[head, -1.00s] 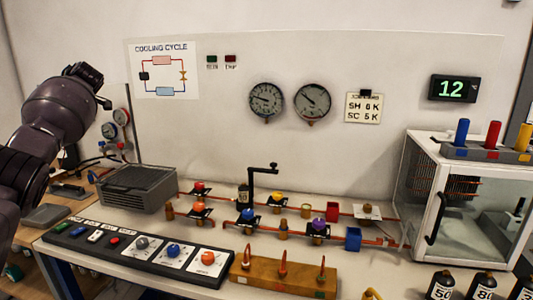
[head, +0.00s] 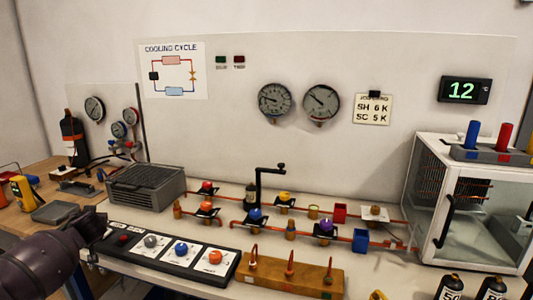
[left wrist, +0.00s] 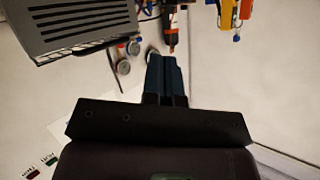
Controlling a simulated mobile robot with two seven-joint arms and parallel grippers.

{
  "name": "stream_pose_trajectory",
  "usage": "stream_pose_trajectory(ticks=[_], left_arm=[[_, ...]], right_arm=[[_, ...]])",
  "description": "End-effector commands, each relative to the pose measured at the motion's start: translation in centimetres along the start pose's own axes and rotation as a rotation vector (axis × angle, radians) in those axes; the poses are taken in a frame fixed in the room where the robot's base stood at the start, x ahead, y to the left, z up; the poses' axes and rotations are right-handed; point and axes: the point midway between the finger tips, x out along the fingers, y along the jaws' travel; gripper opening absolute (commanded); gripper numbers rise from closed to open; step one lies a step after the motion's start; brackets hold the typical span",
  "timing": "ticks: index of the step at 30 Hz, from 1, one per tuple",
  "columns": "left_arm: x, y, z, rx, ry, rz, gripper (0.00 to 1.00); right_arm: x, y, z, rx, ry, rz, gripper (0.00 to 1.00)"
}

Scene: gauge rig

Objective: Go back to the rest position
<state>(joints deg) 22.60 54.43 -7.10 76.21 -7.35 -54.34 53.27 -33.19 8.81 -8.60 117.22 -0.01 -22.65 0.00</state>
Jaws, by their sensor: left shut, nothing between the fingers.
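My left arm comes in at the lower left of the head view. Its dark gripper (head: 97,226) is in front of the left end of the control panel (head: 205,268) and hides part of it. In the left wrist view the two fingers (left wrist: 166,72) are together with nothing between them. I cannot tell from these views whether the gripper touches the panel. My right gripper is in neither view.
A grey finned unit (head: 146,188) stands behind the panel. A wooden block with pointed copper pieces (head: 290,275) is right of it. Pipes with coloured valves (head: 256,216) cross the bench, and a glass-fronted cabinet (head: 470,205) stands at the right.

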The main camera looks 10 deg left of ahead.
Motion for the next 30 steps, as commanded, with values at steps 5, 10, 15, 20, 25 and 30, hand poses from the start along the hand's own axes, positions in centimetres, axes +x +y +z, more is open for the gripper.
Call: stream_pose_trajectory(ticks=[5,10,15,20,25,30], left_arm=[[-2.7,0.7,7.7,0.247,-0.001,0.137,0.0],[-6.5,1.0,14.5,0.461,0.01,0.279,0.0],[-11.4,0.9,20.9,0.65,0.03,0.429,0.0],[-16.9,0.4,26.0,0.799,0.061,0.573,0.0],[-21.8,-0.2,29.5,0.902,0.098,0.69,0.0],[-25.8,-0.8,31.6,0.965,0.13,0.775,0.0]], right_arm=[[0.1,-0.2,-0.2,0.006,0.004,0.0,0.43],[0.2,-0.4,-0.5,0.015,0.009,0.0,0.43],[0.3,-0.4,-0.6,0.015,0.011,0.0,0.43],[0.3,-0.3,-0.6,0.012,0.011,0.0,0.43],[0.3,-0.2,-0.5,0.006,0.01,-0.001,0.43],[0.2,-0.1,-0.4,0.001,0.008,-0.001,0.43]])
